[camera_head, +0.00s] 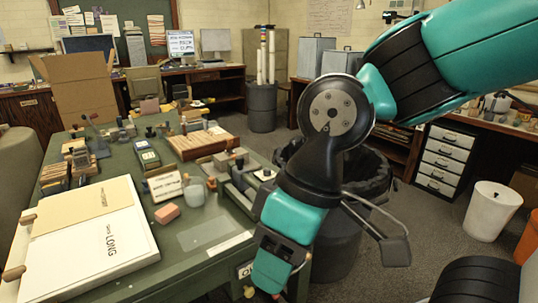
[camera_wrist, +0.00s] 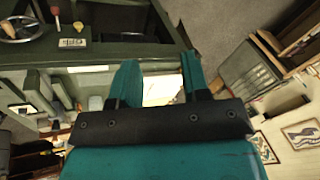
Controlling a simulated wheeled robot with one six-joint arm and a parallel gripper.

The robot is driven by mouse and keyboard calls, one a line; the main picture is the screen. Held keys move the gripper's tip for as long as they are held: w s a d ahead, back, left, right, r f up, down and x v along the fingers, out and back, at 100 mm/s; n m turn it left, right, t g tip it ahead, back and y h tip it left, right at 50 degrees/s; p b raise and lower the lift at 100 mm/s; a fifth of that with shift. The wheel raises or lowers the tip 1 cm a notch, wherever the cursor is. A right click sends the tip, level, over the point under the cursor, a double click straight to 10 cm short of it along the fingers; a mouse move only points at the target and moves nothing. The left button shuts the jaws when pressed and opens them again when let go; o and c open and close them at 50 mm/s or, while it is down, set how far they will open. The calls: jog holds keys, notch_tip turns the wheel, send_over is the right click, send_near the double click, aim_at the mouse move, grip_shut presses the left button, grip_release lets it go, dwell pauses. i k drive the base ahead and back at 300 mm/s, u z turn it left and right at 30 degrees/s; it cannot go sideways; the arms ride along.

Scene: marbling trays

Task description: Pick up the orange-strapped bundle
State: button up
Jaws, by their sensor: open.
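I cannot make out an orange-strapped bundle in either view. My gripper (camera_wrist: 160,78) shows in the wrist view with its two teal fingers apart and nothing visible between them. In the head view my gripper hangs at the bottom, beside the right edge of the green table (camera_head: 190,275), and its fingertips are not clear.
A cardboard box (camera_head: 78,88) stands at the far left. A black bin (camera_head: 335,240) stands behind my arm. Open floor lies right, near a white bin (camera_head: 494,212).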

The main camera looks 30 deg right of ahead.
aim_at(221, 160)
jog(key=z, duration=0.25)
jog(key=i, duration=0.5)
jog(key=u, duration=0.1)
jog(key=k, duration=0.45)
jog(key=z, duration=0.45)
jog(key=i, duration=0.95)
jog(key=u, duration=0.85)
